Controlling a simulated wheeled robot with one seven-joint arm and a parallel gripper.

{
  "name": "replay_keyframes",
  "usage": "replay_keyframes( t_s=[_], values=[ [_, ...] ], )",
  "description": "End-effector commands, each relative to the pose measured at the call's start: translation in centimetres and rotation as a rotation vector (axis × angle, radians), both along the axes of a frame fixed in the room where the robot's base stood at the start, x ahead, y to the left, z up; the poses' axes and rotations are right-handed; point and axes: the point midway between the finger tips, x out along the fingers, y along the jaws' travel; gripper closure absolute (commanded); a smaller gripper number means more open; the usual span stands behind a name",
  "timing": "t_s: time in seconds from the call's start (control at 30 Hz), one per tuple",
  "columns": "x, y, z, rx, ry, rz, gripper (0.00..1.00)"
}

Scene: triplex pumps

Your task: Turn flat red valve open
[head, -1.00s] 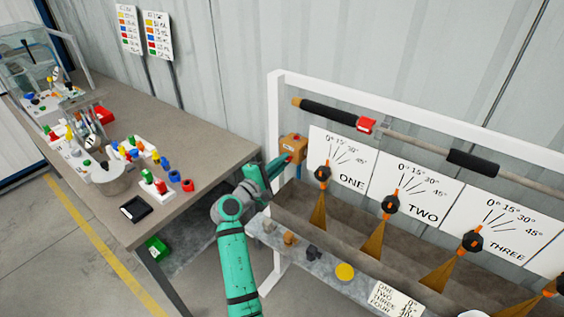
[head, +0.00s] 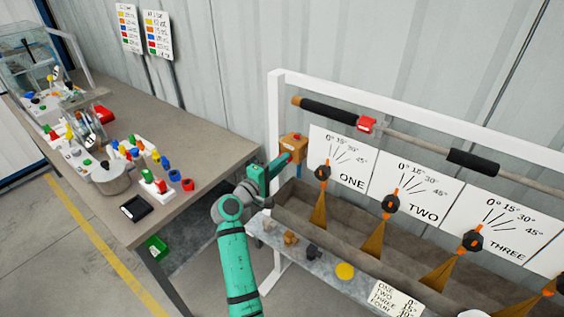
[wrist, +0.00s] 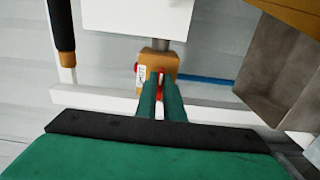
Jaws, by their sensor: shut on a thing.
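An orange-brown valve body (head: 293,147) with a red part on it is mounted at the left end of the white frame. In the wrist view the valve body (wrist: 159,62) is straight ahead, with a white label and red on its left side. My gripper (wrist: 161,88) has its two green fingers close together on the flat red valve handle (wrist: 160,76), seen as a narrow red strip between them. In the head view my gripper (head: 284,160) reaches the underside of the valve body. The handle's full shape and angle are hidden by the fingers.
The white frame (head: 274,110) stands close by the arm. Angle boards and orange-tipped levers line the trough (head: 330,222) to the right. A grey shelf (head: 320,262) with small knobs is below. A cluttered table (head: 215,160) is to the left.

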Motion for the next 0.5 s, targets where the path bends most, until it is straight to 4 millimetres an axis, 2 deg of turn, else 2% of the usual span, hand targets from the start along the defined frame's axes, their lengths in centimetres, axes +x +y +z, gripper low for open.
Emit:
replay_keyframes(
  t_s=[0.1, 0.13, 0.2, 0.5],
  values=[
    [-0.02, 0.24, -0.17, 0.001, 0.002, 0.003, 1.0],
    [-0.02, 0.24, -0.17, 0.001, 0.002, 0.004, 0.87],
    [-0.02, 0.11, -0.15, 0.0, 0.002, 0.002, 0.73],
    [-0.08, 0.07, -0.07, 0.0, 0.001, 0.001, 0.73]
  ],
)
